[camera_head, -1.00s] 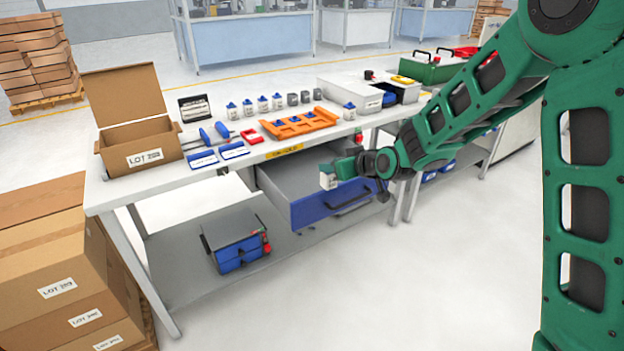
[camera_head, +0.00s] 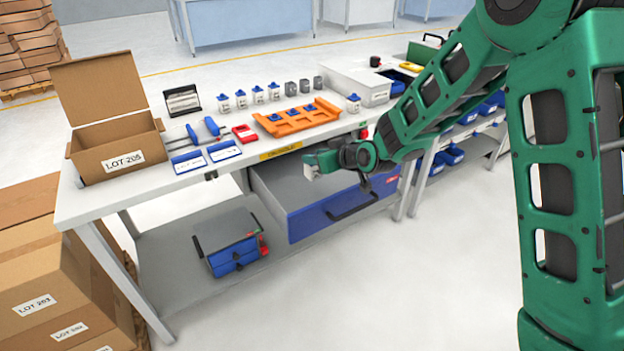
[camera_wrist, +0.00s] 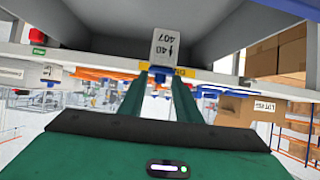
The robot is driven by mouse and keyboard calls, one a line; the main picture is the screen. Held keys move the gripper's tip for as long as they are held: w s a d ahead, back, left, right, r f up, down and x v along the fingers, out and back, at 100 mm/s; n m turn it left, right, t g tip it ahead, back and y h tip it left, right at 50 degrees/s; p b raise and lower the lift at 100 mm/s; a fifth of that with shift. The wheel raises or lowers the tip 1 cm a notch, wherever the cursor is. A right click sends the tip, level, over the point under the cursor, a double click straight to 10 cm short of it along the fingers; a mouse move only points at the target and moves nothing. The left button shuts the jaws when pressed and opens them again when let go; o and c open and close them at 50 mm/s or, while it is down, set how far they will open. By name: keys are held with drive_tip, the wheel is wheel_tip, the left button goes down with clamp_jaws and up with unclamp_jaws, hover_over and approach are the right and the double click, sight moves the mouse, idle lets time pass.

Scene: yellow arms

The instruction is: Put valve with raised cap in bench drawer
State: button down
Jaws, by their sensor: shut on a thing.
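My gripper (camera_head: 318,165) is shut on a valve (camera_head: 310,172), a small pale grey block, above the open bench drawer. In the wrist view the green fingers (camera_wrist: 163,82) close at the valve (camera_wrist: 165,46), which has a printed label and a bit of blue at the finger end. I cannot tell how its cap sits. The bench drawer (camera_head: 345,206) has a blue front with a dark handle and is pulled out below the worktop. Its grey inside (camera_wrist: 228,22) fills the top of the wrist view. The arm hides part of the drawer.
Several blue-capped valves (camera_head: 257,95) stand on the bench (camera_head: 110,196) behind an orange rack (camera_head: 297,118). An open carton (camera_head: 116,150) stands at its left end. A blue-and-grey box (camera_head: 233,255) sits on the lower shelf. The floor in front is clear.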

drive_tip(key=shift+f, duration=5)
drive_tip(key=c, duration=1.3)
unclamp_jaws()
drive_tip(key=shift+f, duration=0.1)
drive_tip(key=v, duration=1.2)
drive_tip(key=shift+s, duration=0.2)
